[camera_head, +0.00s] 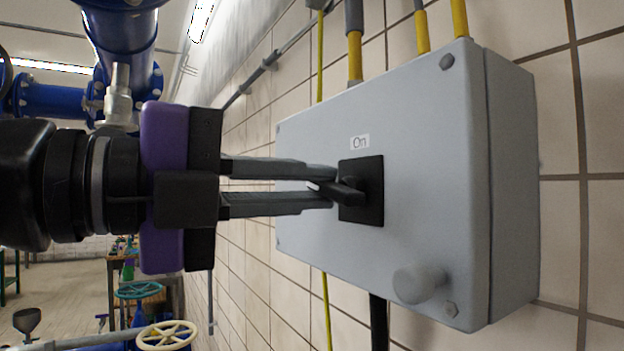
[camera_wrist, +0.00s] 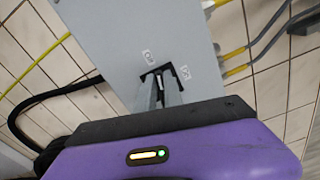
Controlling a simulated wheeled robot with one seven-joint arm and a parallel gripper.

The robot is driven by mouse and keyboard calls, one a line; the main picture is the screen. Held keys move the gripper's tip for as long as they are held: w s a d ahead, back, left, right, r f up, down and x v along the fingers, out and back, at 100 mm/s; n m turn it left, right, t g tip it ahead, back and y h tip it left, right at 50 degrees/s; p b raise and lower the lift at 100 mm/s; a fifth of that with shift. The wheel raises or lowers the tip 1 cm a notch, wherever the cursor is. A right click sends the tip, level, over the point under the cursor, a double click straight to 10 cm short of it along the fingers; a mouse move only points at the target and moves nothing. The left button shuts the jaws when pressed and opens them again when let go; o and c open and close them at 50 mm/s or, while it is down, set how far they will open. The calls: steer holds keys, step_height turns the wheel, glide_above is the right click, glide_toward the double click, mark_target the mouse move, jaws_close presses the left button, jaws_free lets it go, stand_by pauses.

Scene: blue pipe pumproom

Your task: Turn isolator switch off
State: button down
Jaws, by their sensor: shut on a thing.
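The isolator switch is a black handle (camera_head: 349,191) on a square black plate (camera_head: 372,207), set in the front of a grey box (camera_head: 310,135) on the tiled wall. A white "On" label (camera_head: 360,142) sits above the plate. My gripper (camera_head: 328,187) reaches in from the left with its two fingers shut on the handle. The handle points toward me and slants in the picture. In the wrist view the gripper (camera_wrist: 168,92) meets the black plate (camera_wrist: 146,76), with a small white label on each side; the fingers partly hide the handle.
A round grey knob (camera_head: 417,283) sticks out low on the box. Yellow and grey conduits (camera_head: 355,55) enter the box from above, and a black cable (camera_head: 379,325) leaves below. Blue pipes (camera_head: 125,45) and valve handwheels (camera_head: 166,336) stand at the left.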

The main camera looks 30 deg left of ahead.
steer(key=shift+d+f+n, duration=0.2)
steer(key=shift+f+n, duration=0.25)
steer(key=shift+n, duration=0.45)
steer(key=c, duration=1.5)
jaws_free()
steer(key=shift+r, duration=0.2)
steer(key=shift+s+a, duration=0.15)
steer(key=b+v, duration=0.2)
steer(key=v, duration=0.5)
steer(key=shift+s+a, duration=0.1)
steer(key=shift+s, duration=0.05)
